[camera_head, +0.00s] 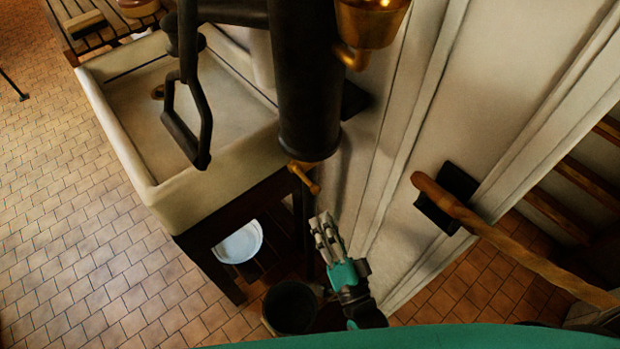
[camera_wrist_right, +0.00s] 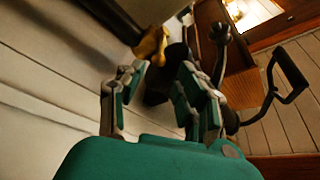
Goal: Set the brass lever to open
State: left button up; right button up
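The brass lever (camera_head: 305,178) sits at the lower end of a thick black pump barrel (camera_head: 305,90), beside the sink, and slants down to the right. In the right wrist view a brass piece (camera_wrist_right: 150,46), likely the same lever, shows just beyond the fingertips. My right gripper (camera_head: 322,223) is below the lever and slightly right of it in the head view, pointing up toward it. Its fingers (camera_wrist_right: 162,82) are spread apart with nothing between them, and it does not appear to touch the lever. My left gripper is not in view.
A cream sink (camera_head: 160,190) stands left of the pump, with a black pump handle (camera_head: 196,110) above it. A brass cup (camera_head: 370,22) is at the pump's top. A dark bucket (camera_head: 290,307) and white basin (camera_head: 240,243) are below. A wooden rail (camera_head: 500,240) runs at right.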

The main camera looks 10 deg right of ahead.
aim_at(310, 182)
jog(key=p+x, duration=0.2)
jog(key=x, duration=0.7)
jog(key=shift+w+r, duration=0.1)
jog(key=shift+w, duration=0.15)
jog(key=shift+w+a, duration=0.2)
jog(key=shift+w, duration=0.2)
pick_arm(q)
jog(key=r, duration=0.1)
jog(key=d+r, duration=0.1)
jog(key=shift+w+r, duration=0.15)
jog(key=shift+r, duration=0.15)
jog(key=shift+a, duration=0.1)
pick_arm(e)
grip_shut()
